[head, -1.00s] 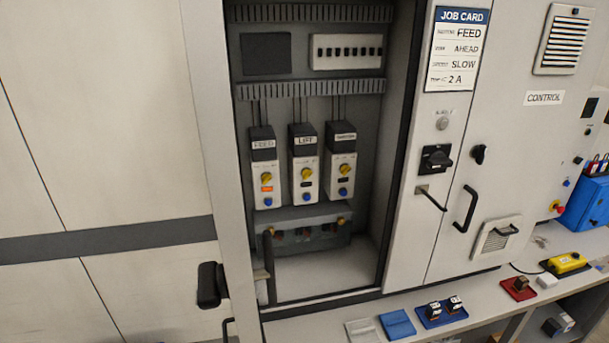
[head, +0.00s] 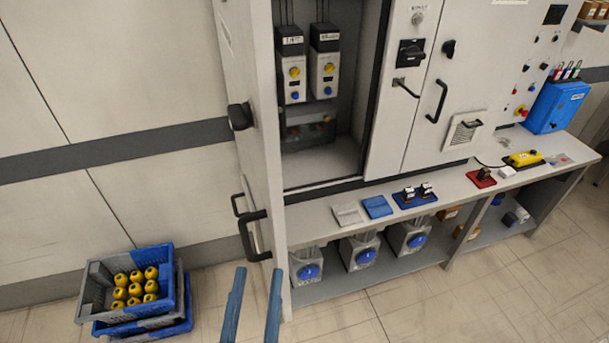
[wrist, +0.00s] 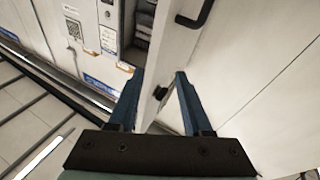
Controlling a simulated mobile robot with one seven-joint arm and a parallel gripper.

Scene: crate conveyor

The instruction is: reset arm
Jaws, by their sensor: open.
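My gripper (head: 254,305) shows at the bottom of the head view as two blue fingers, apart and with nothing between them. It also shows in the wrist view (wrist: 158,105), where the edge of a pale door lies beyond the gap between the fingers. The open cabinet door (head: 255,130) stands swung out in the head view, with a black handle (head: 253,236) low on it. The gripper is in front of and below this door in the picture; whether it touches it I cannot tell.
A bench (head: 330,211) runs below the cabinet with blue and red trays and a yellow pendant (head: 523,158). Motors with blue faces sit on its lower shelf. Stacked crates (head: 97,292) holding several yellow parts stand at lower left. The tiled floor at lower right is clear.

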